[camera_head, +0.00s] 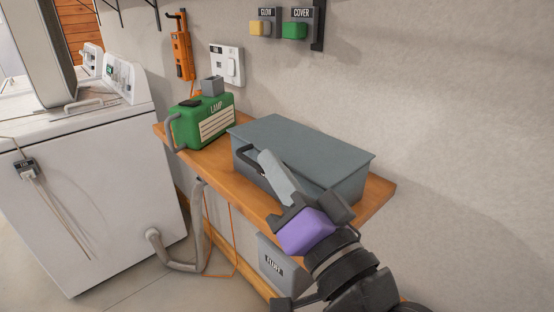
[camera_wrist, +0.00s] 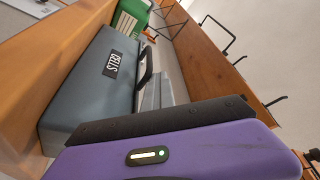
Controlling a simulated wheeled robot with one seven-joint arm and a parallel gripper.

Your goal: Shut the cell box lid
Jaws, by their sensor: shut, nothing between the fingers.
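The grey cell box (camera_head: 330,182) stands on a wooden shelf against the wall. Its lid (camera_head: 300,143) lies flat across the top in the head view, with no gap that I can make out. The box's front, with a CELLS label and a dark handle, shows in the wrist view (camera_wrist: 92,85). My gripper (camera_head: 268,160) is in front of the box near the handle, fingers together and empty. The fingers hide part of the front. They also show beside the handle in the wrist view (camera_wrist: 158,88); I cannot tell whether they touch the box.
A green LAMP box (camera_head: 205,119) stands left of the cell box on the wooden shelf (camera_head: 375,196). A grey bin (camera_head: 273,268) sits below. A white washer (camera_head: 95,190) is at the left.

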